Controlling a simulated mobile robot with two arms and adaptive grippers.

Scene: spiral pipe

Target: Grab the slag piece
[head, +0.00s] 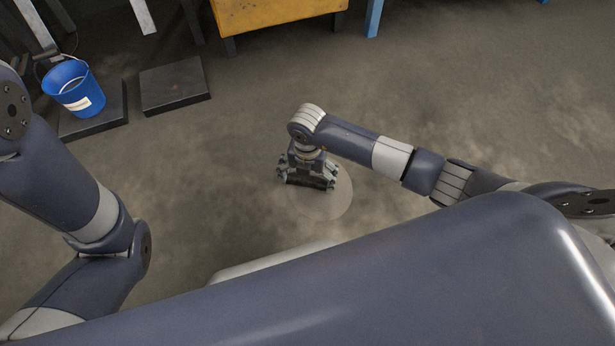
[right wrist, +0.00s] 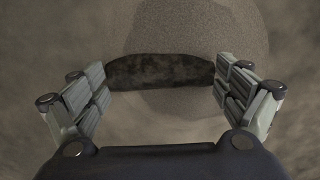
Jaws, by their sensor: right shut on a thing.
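The slag piece (right wrist: 160,71) is a dark, rough, elongated lump. In the right wrist view it spans the gap between the fingers of my right gripper (right wrist: 162,85), with its ends against the finger pads. My right gripper is shut on it. In the head view the right gripper (head: 307,178) points down near the middle, and the slag piece (head: 306,181) shows as a dark strip between its fingers. My left arm shows at the left of the head view, but its gripper is out of frame.
A round, lighter grey patch (head: 335,200) lies on the floor beneath the right gripper. A blue bucket (head: 74,88) stands on a dark slab at the upper left, beside a second dark slab (head: 174,85). A yellow bench (head: 270,14) stands at the top. The floor between is clear.

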